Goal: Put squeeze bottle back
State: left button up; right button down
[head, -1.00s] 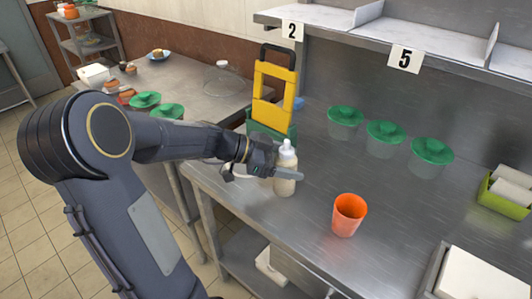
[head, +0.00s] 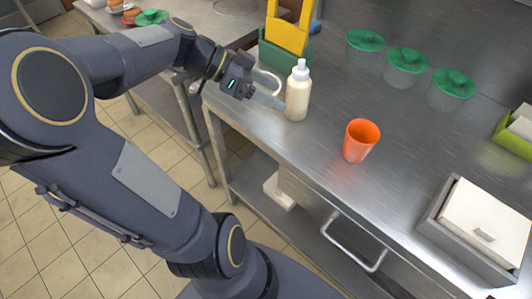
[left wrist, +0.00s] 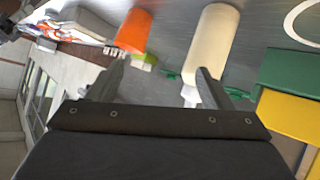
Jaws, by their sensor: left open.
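The squeeze bottle (head: 297,95), cream with a white nozzle cap, stands upright on the steel counter near its front left edge. My left gripper (head: 268,99) is open and empty, just left of the bottle, with its fingers pointing toward it. In the left wrist view the bottle (left wrist: 214,42) lies beyond the right fingertip, not between the open fingers of the left gripper (left wrist: 162,75). Whether a fingertip touches the bottle I cannot tell. My right gripper is not in view.
An orange cup (head: 360,141) stands right of the bottle. A yellow and green holder (head: 285,50) and a white ring-like rim are behind it. Several green-lidded containers (head: 407,60) line the back. A grey box (head: 480,225) sits at the right.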

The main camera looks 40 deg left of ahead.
pick_arm(q)
jog(key=s+d+f+n+y, duration=0.5)
jog(key=s+d+f+n, duration=0.2)
jog(key=s, duration=0.5)
jog(key=shift+d+f+n+g+y, duration=0.2)
jog(key=shift+d+n+g+y, duration=0.2)
jog(key=shift+d+n, duration=0.65)
jog(key=shift+a, duration=0.1)
notch_tip(320, 180, up, 11)
jog(key=p, duration=1.1)
jog(key=shift+r, duration=0.15)
